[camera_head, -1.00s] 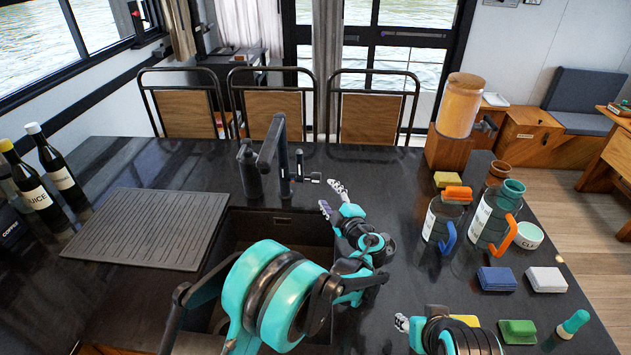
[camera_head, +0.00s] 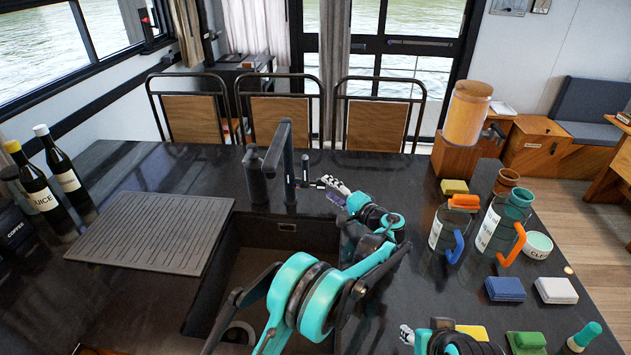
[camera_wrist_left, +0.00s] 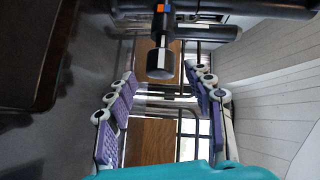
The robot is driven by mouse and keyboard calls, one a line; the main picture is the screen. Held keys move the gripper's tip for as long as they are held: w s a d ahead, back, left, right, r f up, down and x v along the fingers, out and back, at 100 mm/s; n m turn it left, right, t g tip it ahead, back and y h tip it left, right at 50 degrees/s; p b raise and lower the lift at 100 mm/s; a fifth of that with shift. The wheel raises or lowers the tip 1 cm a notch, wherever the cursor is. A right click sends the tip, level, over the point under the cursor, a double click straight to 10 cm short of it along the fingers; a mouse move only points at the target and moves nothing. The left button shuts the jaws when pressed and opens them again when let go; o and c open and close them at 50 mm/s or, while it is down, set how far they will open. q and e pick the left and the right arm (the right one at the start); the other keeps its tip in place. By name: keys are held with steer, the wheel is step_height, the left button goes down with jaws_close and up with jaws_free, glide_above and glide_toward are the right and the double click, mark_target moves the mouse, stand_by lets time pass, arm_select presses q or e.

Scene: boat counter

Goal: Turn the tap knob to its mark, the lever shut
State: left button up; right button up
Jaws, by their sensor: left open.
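The black tap (camera_head: 289,165) stands behind the sink, its spout arching over the basin. Its small lever with a knob (camera_head: 318,184) sticks out on the right side. My left gripper (camera_head: 333,190) is open at this knob, fingers pointing at the tap. In the left wrist view, the dark knob end (camera_wrist_left: 160,63) lies between and just ahead of the two purple-padded fingertips (camera_wrist_left: 163,78), with no clear contact. An orange mark (camera_wrist_left: 160,8) and a pale band show farther along the lever. My right gripper (camera_head: 405,335) shows only partly at the bottom edge.
The sink basin (camera_head: 255,270) lies under my left arm. A ribbed drainboard (camera_head: 150,232) and bottles (camera_head: 65,180) are at left. Jugs (camera_head: 447,232), a cup (camera_head: 538,244) and sponges (camera_head: 506,289) fill the right side. A wooden dispenser (camera_head: 467,115) stands behind them.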

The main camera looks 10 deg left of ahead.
arm_select(q)
steer(key=m, duration=0.3)
steer(key=shift+w+a, duration=0.1)
steer(key=shift+w, duration=0.2)
arm_select(e)
steer(key=shift+f, duration=0.1)
arm_select(q)
steer(key=shift+w+a+f, duration=0.1)
steer(key=shift+w+a, duration=0.05)
steer(key=shift+a, duration=0.05)
arm_select(e)
steer(key=shift+f, duration=0.1)
arm_select(q)
steer(key=b+x, duration=0.2)
steer(key=x, duration=0.5)
steer(key=shift+a, duration=0.2)
arm_select(e)
step_height(320, 180, down, 2)
arm_select(q)
jaws_close()
steer(key=shift+y, duration=0.3)
